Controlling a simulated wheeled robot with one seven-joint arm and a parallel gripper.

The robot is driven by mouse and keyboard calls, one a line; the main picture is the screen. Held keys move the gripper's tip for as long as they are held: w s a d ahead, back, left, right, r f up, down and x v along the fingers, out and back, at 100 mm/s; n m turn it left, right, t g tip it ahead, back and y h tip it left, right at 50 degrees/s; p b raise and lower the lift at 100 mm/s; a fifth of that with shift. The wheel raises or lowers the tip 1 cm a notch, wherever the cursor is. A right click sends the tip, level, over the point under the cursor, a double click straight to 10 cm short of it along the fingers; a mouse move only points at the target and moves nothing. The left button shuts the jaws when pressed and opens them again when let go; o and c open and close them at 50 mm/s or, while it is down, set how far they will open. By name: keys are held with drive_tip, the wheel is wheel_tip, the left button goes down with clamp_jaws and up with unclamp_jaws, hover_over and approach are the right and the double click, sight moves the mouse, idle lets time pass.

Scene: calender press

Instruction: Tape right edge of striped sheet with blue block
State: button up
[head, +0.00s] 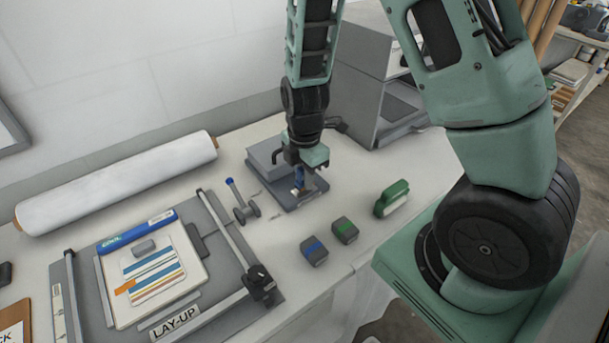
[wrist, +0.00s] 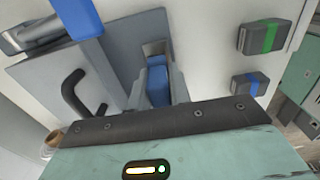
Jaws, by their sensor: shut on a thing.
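The striped sheet (head: 157,283), with blue, orange and green bands, lies on the white board of the lay-up station at lower left in the head view. An orange tab (head: 124,288) sits at its left edge. My gripper (head: 299,185) is over the grey slab behind the roller tool, away from the sheet. It is shut on a small blue block (wrist: 157,84), seen between the fingers in the wrist view; it also shows in the head view (head: 299,174), partly hidden by the fingers. A grey block with a blue stripe (head: 313,250) stands on the table.
A green-striped grey block (head: 345,230), a green-backed brush (head: 392,198) and a blue-handled roller (head: 240,200) stand nearby. A grey weight (head: 145,247) and blue tube (head: 137,232) lie above the stripes. The grey slab (head: 312,195) lies under my gripper.

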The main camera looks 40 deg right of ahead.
drive_tip(key=shift+r+p, duration=2.3)
drive_tip(key=shift+r, duration=0.85)
